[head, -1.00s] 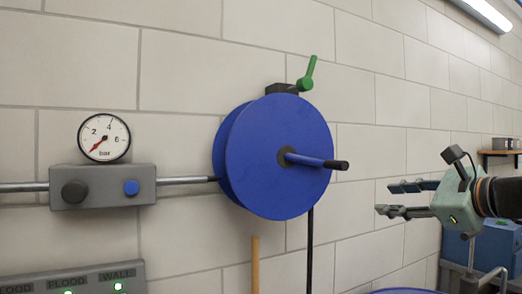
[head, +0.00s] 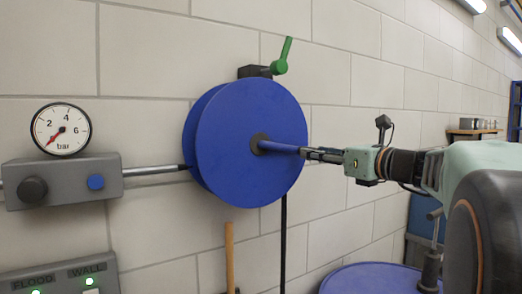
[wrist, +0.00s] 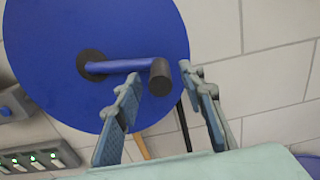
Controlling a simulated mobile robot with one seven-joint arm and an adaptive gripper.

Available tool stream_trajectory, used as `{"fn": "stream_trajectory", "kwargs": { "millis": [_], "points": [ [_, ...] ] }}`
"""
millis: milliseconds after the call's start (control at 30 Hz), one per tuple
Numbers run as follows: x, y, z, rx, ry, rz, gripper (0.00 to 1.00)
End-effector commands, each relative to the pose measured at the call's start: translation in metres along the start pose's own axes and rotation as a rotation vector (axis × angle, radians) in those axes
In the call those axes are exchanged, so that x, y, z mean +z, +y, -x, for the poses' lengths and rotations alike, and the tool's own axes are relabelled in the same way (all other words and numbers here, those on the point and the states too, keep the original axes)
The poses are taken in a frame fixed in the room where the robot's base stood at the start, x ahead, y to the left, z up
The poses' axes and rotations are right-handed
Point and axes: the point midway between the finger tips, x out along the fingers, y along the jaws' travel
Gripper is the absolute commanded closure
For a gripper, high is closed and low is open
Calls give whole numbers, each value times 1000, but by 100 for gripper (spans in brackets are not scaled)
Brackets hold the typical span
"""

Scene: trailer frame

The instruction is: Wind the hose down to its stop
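The blue hose reel (head: 228,140) is mounted on the block wall, and the black hose (head: 283,240) hangs straight down below it. A blue crank arm (head: 278,147) sticks out from its hub; in the wrist view the crank ends in a black knob (wrist: 160,78). My gripper (head: 311,153) is at the outer end of the crank and hides the knob in the head view. In the wrist view my gripper (wrist: 160,74) is open, with one fingertip on each side of the knob. I cannot tell whether either finger touches it. The hose's end is out of view.
A green lever (head: 282,58) stands above the reel. Left are a pressure gauge (head: 61,129), a grey valve block (head: 65,182) and a lit switch panel (head: 70,280). A wooden handle (head: 229,255) and a blue drum (head: 375,279) are below.

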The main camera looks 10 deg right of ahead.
Motion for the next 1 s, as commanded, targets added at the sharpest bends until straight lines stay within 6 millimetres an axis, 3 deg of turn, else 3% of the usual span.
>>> {"fn": "stream_trajectory", "kwargs": {
  "millis": [200,567,867,1000],
  "points": [
    [0,0,-25,1,0,0,63],
    [0,0,-29,0,0,1,64],
    [0,0,-28,0,0,1,98],
    [0,0,-28,0,0,1,100]
  ]
}}
